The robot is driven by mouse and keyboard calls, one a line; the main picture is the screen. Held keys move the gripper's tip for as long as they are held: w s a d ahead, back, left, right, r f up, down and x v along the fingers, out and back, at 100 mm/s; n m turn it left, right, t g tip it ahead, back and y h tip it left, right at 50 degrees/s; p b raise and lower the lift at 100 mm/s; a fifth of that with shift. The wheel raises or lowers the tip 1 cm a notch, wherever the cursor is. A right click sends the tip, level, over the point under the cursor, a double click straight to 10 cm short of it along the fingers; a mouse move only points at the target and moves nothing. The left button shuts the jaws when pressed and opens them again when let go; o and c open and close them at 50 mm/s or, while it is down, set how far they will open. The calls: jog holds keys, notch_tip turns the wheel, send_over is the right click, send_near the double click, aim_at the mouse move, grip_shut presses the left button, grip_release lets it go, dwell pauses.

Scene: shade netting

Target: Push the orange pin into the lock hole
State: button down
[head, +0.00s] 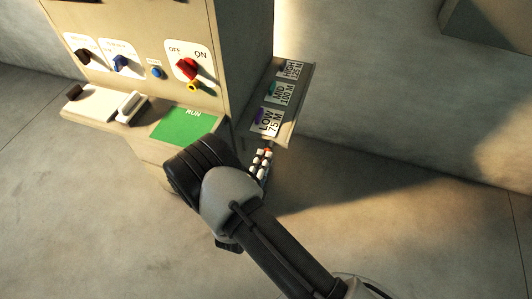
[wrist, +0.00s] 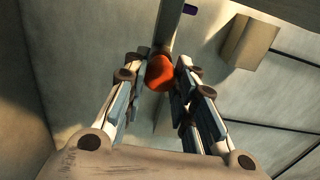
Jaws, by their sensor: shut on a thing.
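My gripper (wrist: 162,78) is shut on the orange pin (wrist: 160,70), whose rounded orange part shows between the fingertips in the wrist view. In the head view my gripper (head: 263,158) is beside the control box, just below the near end of the side shelf; only a speck of orange-red shows at its tips. A red knob (head: 187,68) on the box front sits between OFF and ON. A small yellow ring-like part (head: 192,86) sits just below it; I cannot tell for sure whether this is the lock hole. The pin's far end is hidden.
The side shelf (head: 290,112) carries LOW, MID and HIGH labels with small coloured pieces. The box front has a black knob (head: 84,56), a blue knob (head: 121,63) and a blue button (head: 156,72). A ledge with a green RUN plate (head: 184,124) juts out below. Floor at right is clear.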

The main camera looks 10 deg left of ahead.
jog(key=shift+s, duration=0.6)
jog(key=shift+s+a, duration=0.2)
jog(key=shift+s, duration=1.6)
jog(key=s, duration=0.4)
jog(key=shift+a, duration=0.15)
